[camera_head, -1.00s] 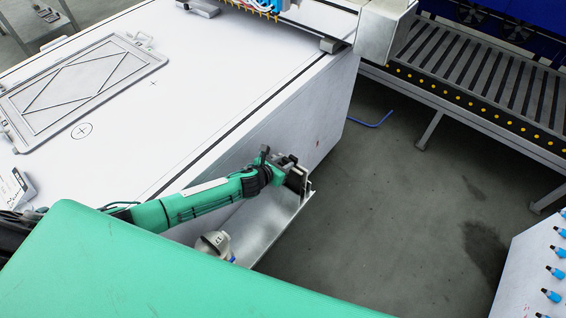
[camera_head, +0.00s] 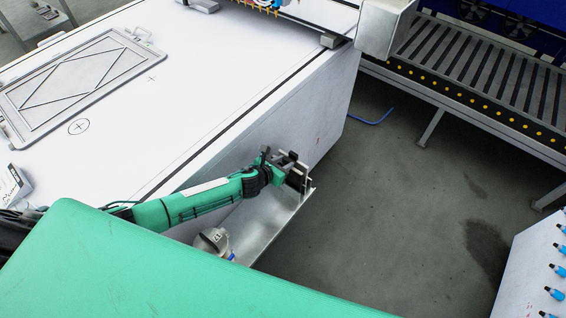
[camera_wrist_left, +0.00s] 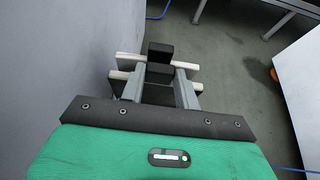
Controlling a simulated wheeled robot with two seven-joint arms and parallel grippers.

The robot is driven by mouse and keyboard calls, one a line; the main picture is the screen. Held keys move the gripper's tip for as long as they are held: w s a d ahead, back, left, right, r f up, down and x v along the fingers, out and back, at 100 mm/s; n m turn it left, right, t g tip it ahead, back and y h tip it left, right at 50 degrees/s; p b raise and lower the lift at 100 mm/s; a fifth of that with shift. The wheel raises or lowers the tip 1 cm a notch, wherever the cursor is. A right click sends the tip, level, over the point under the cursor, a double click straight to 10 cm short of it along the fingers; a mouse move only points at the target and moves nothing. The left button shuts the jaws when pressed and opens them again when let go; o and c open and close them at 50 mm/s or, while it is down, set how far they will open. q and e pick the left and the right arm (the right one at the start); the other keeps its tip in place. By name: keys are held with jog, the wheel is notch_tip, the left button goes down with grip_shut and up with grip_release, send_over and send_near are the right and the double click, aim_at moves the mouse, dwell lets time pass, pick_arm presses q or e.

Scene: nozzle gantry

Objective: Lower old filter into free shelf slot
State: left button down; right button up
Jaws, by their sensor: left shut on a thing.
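My left gripper (camera_head: 283,163) is at the far end of a grey metal shelf (camera_head: 270,232) on the side of the white table. It is shut on the old filter (camera_wrist_left: 160,53), which shows in the left wrist view as a dark block between the fingers, with pale bars crossing behind them. In the head view the held filter (camera_head: 298,179) is a small dark piece at the shelf's end, partly hidden by the gripper. I cannot tell whether it touches the shelf. The slot itself is hidden. My right gripper is not in view.
A rounded white-and-grey item (camera_head: 212,241) sits at the near end of the shelf. The white table (camera_head: 190,110) rises close beside my left gripper. The floor (camera_head: 400,220) right of the shelf is open. A panel with blue-tipped pieces (camera_head: 535,270) stands at the right.

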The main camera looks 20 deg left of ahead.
pick_arm(q)
jog(key=shift+f, duration=0.2)
jog(key=c, duration=0.9)
grip_release()
jog(key=shift+c, duration=0.2)
jog(key=v, duration=1.3)
jog(key=shift+s+a+r, duration=0.15)
jog(key=shift+s+r, duration=0.05)
jog(key=shift+s, duration=0.15)
